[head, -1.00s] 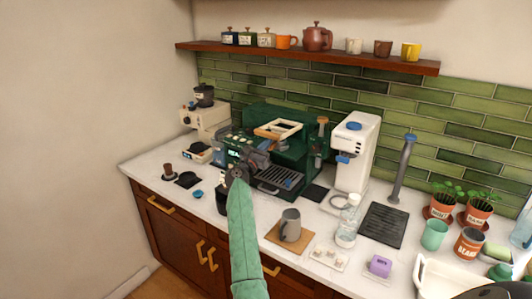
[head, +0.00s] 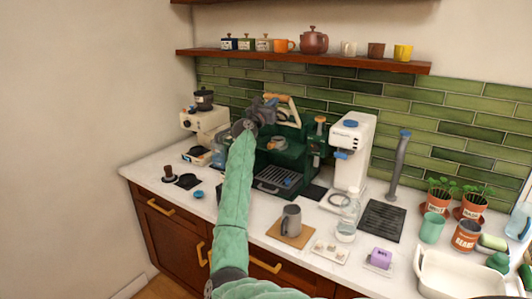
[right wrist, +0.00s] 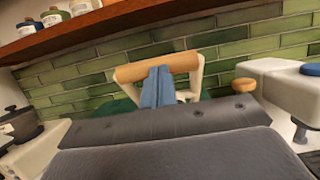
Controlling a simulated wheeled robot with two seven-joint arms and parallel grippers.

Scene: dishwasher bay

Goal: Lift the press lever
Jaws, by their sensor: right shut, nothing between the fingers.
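The press lever, a cream frame with a wooden crossbar (head: 283,97), stands tilted up at the top of the dark green press machine (head: 290,158). In the right wrist view the crossbar (right wrist: 130,73) runs across the middle, with a cream side arm at its right end. My right gripper (head: 268,106) is at the lever's left side in the head view, shut and empty. Its blue-grey fingertips (right wrist: 160,72) overlap the crossbar in the wrist view; I cannot tell whether they touch it. My arm hides the machine's left part. My left gripper is not in view.
A white machine (head: 352,150) stands right of the press, and a cream grinder (head: 203,122) left of it. A shelf (head: 300,58) with jars and cups hangs above. A grey mug (head: 291,221) stands on a wooden board in front.

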